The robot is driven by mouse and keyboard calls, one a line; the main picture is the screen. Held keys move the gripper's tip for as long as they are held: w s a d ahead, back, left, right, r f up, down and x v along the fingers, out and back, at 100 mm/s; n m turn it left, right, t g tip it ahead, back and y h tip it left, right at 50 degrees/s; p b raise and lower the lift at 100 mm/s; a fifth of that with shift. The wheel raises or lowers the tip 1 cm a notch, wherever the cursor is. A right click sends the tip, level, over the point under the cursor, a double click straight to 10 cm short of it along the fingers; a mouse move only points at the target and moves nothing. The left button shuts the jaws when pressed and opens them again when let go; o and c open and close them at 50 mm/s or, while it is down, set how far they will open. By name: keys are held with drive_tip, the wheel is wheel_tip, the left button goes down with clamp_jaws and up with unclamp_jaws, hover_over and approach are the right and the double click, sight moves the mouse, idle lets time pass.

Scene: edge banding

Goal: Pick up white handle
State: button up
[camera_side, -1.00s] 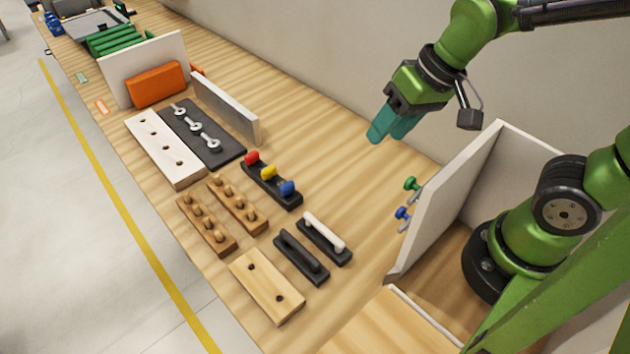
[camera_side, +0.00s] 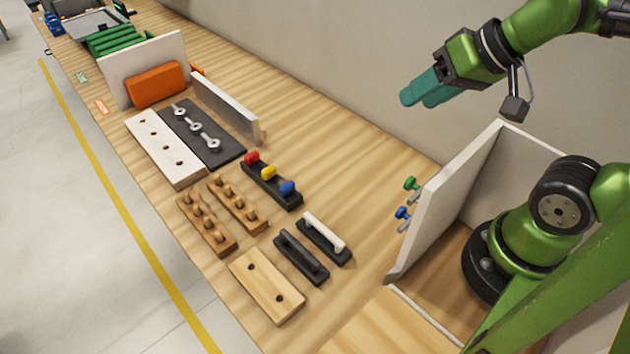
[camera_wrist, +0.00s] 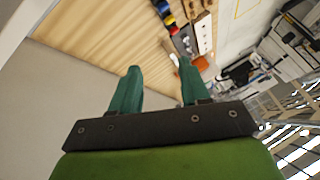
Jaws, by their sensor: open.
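The white handle (camera_side: 324,231) lies on a black base (camera_side: 338,254) on the wooden bench, right of a black handle (camera_side: 301,258). My gripper (camera_side: 422,100) is in the air above and to the right of it, well apart, with its teal fingers pointing left. In the wrist view the two fingers of my gripper (camera_wrist: 159,82) are spread with nothing between them. The white handle cannot be made out in the wrist view.
A white upright panel (camera_side: 448,205) with green and blue knobs stands right of the handles. A drilled wood block (camera_side: 267,286), peg strips (camera_side: 237,205) and a rack with red, yellow and blue knobs (camera_side: 268,174) lie nearby. The bench (camera_side: 330,170) is clear behind the handles.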

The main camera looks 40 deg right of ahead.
idle(0.6)
drive_tip(key=n+g+h, duration=0.2)
drive_tip(key=n+g, duration=0.2)
drive_tip(key=g, duration=0.3)
hover_over(325, 229)
drive_tip(key=f, duration=2.9)
drive_tip(key=shift+w+f, duration=0.1)
drive_tip(key=shift+w, duration=0.1)
drive_tip(key=shift+s+f, duration=0.2)
drive_tip(key=shift+f, duration=2.75)
drive_tip(key=shift+c, duration=0.4)
clamp_jaws()
